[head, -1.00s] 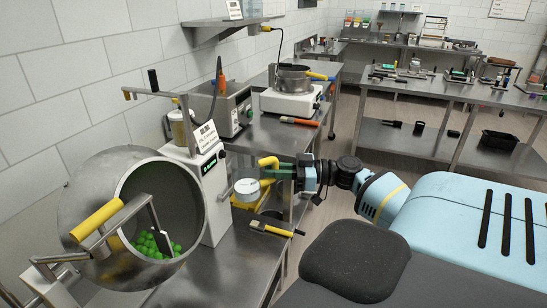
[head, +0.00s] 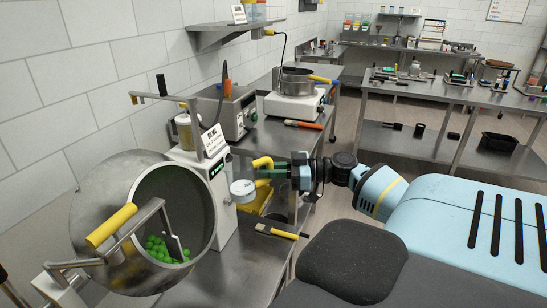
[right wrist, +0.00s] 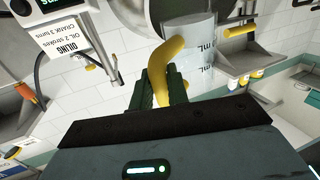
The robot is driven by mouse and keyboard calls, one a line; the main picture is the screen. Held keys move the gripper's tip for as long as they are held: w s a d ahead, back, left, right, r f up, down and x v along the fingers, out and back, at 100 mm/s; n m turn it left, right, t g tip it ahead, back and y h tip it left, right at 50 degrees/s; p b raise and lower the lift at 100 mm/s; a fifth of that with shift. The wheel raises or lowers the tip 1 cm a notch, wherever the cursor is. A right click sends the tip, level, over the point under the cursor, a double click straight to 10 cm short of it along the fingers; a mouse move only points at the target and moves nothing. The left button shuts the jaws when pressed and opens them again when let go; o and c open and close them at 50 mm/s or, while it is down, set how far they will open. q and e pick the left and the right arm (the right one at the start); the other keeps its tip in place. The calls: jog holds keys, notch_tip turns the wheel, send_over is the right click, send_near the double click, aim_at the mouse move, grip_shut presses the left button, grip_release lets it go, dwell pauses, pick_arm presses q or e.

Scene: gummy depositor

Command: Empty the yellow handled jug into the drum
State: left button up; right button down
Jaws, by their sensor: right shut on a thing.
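The jug (head: 243,188) is a small pale cylinder with a yellow handle (head: 262,162). It is held in the air just right of the drum machine's white housing. My right gripper (head: 280,172) is shut on the handle; in the right wrist view the fingers (right wrist: 166,86) close around the yellow handle (right wrist: 167,60) and the jug body (right wrist: 195,42) shows printed mL marks. I cannot see the jug's contents. The steel drum (head: 100,195) is tilted with its mouth facing right, and green balls (head: 165,247) lie inside. The jug is apart from the drum's mouth. My left gripper is not in view.
A bar with a yellow grip (head: 112,225) crosses the drum's front. The white housing (head: 212,195) stands between drum and jug. A yellow-handled brush (head: 275,230) lies on the bench below, and a yellow container (head: 257,203) is under the jug. A pan machine (head: 296,95) stands behind.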

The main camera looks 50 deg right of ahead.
aim_at(257, 161)
jog(key=shift+w+a+r+n+g+h+p, duration=0.1)
jog(key=shift+a+r+n+g+h+p, duration=0.2)
jog(key=shift+r, duration=0.2)
jog(key=shift+w+a+r+n+g+h+p, duration=0.1)
jog(key=shift+a+r+g+h, duration=0.1)
jog(key=shift+a+r+h, duration=0.25)
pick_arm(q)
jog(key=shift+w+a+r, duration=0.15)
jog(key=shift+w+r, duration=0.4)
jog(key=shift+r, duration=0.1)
pick_arm(e)
jog(key=shift+r, duration=0.15)
jog(key=shift+w, duration=0.1)
jog(key=shift+w+a+r+n+g+h+p, duration=0.15)
jog(key=shift+a+r+n+g+h+p, duration=0.15)
jog(key=shift+a+r, duration=0.35)
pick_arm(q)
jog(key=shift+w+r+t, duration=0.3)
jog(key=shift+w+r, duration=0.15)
pick_arm(e)
jog(key=shift+w+a+r+g, duration=0.1)
jog(key=shift+a+r+g, duration=0.2)
jog(key=shift+a, duration=0.05)
